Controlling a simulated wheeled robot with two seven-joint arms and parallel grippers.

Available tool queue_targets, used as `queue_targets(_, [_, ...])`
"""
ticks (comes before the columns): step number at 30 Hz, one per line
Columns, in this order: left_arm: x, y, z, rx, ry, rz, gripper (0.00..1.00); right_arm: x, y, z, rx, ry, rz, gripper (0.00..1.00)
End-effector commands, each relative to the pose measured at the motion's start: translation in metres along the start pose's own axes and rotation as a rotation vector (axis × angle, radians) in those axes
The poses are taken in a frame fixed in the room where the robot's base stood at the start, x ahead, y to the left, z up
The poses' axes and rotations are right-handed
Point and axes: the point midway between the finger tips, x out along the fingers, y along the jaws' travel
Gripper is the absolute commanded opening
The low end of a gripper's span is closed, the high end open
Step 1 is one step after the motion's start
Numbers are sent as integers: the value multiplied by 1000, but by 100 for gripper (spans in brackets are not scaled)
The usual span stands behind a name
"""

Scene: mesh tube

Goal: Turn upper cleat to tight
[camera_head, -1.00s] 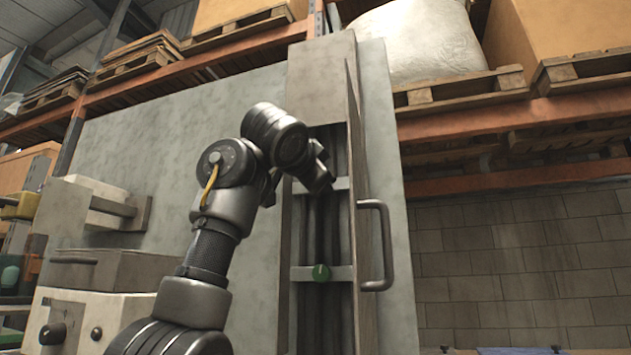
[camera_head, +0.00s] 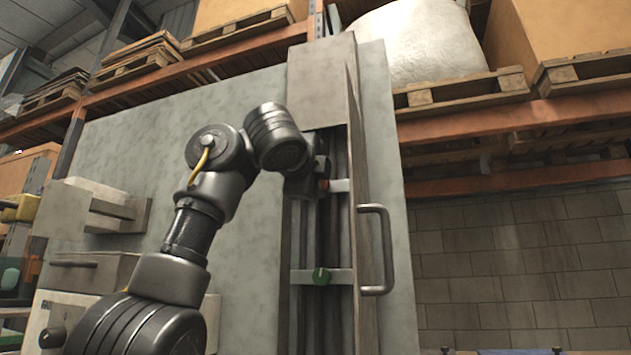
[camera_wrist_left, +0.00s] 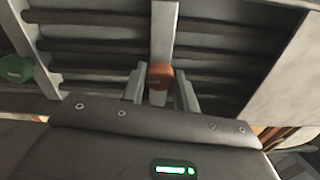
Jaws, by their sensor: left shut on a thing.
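The upper cleat is a white crossbar (camera_head: 341,185) with an orange-red knob (camera_head: 324,185) in the tall open box; my wrist partly hides it in the head view. In the left wrist view the orange knob (camera_wrist_left: 160,75) sits between the two fingers of my left gripper (camera_wrist_left: 162,84), which is shut on it. The lower cleat has a green knob (camera_head: 321,276) on its own white crossbar (camera_head: 340,277); the green knob also shows at the left of the wrist view (camera_wrist_left: 15,68). My right gripper is not in view.
Dark vertical tubes (camera_head: 334,235) run behind the crossbars. An open door (camera_head: 357,130) with a metal handle (camera_head: 383,250) stands just right of the cleats. A grey panel (camera_head: 240,110) lies behind the arm. Machine blocks (camera_head: 85,208) are at left.

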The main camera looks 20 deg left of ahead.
Motion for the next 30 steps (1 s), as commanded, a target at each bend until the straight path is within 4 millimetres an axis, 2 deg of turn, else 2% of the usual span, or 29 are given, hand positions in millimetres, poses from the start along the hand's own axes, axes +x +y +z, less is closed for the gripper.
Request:
queue_targets(9, [1, 1, 0, 105, -1, 3, 7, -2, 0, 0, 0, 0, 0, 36])
queue_targets(24, [0, 1, 0, 124, 0, 2, 7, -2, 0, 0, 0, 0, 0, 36])
queue_targets(25, [0, 1, 0, 124, 0, 2, 31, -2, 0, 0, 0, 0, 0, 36])
queue_targets(30, [0, 0, 0, 123, 0, 1, 52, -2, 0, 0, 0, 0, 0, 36])
